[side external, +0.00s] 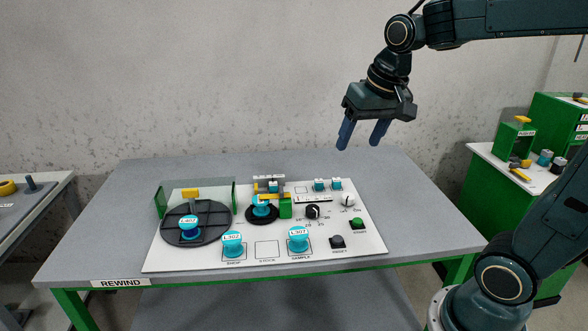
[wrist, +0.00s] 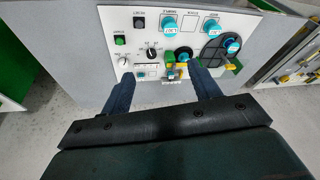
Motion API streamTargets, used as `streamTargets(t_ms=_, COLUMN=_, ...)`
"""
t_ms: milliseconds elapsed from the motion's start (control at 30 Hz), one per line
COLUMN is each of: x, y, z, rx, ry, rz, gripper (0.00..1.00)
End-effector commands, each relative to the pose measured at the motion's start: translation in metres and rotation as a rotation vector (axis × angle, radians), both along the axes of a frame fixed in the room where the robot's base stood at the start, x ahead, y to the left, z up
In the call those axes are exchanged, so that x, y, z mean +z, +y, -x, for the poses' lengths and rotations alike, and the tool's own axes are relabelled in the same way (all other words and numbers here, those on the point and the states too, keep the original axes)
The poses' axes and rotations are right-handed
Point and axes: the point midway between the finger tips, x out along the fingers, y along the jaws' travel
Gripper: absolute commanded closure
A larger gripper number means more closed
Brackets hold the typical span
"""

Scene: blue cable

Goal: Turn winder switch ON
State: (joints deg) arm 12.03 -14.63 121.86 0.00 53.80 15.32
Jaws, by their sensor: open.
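The white panel (side external: 215,262) lies on the grey table and carries the controls. A small white knob (side external: 348,200) with marks reading like an ON/OFF dial sits at its right; it also shows in the wrist view (wrist: 123,61). I take it for the winder switch, but its exact setting is too small to read. A black knob (side external: 312,211) with a number scale is to its left. My gripper (side external: 361,142) is open and empty, high above the back right of the table and apart from the panel. Its blue fingers point down, and they also show in the wrist view (wrist: 162,76).
A green button (side external: 357,223) and a black button (side external: 338,241) sit near the knobs. Blue spools (side external: 232,244), a black turntable (side external: 209,222) and a yellow-green guide (side external: 284,206) stand on the panel. The table's right side (side external: 410,205) is clear.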

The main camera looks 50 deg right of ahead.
Motion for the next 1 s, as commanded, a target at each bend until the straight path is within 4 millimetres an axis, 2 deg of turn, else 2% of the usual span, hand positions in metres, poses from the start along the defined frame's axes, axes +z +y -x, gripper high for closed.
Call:
streamTargets(t_ms=200, x=-0.012, y=-0.036, z=-0.042, rx=-0.159, ry=0.051, rz=-0.041, gripper=0.38)
streamTargets(t_ms=467, x=-0.037, y=-0.085, z=-0.085, rx=-0.348, ry=0.103, rz=-0.085, gripper=0.38)
streamTargets(t_ms=767, x=-0.082, y=-0.148, z=-0.121, rx=-0.568, ry=0.163, rz=-0.136, gripper=0.38)
streamTargets(t_ms=1000, x=-0.13, y=-0.203, z=-0.139, rx=-0.745, ry=0.209, rz=-0.175, gripper=0.38)
